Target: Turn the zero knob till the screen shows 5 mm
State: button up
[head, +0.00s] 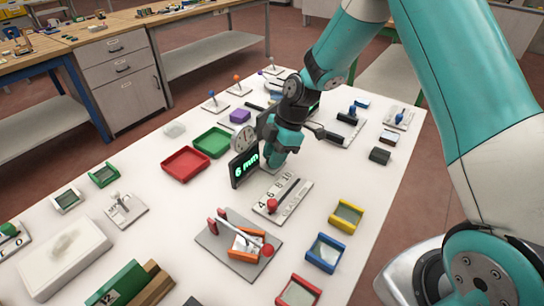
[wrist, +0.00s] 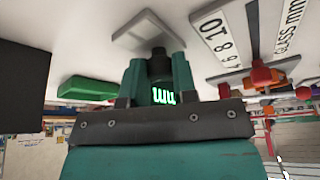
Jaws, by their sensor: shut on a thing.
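The screen (head: 245,167) is a small dark upright panel in the head view, with green digits reading 6 mm. My gripper (head: 275,158) points down just right of the screen and hides the knob in that view. In the wrist view my gripper (wrist: 157,70) has its teal fingers closed on the dark zero knob (wrist: 158,51). The knob stands by a grey plate (wrist: 150,29). Part of the green lit text shows between the fingers.
A scale plate (head: 283,196) with numbers and a red knob lies in front of the screen. A grey board (head: 215,243) with a red-handled lever is nearer. Red (head: 186,164) and green (head: 212,141) trays lie left. A round dial (head: 243,138) stands behind the screen.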

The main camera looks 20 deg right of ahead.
jog(key=o, duration=0.9)
jog(key=shift+s, duration=0.1)
jog(key=b+v, duration=0.1)
jog(key=v, duration=1.6)
jog(key=shift+r, duration=0.25)
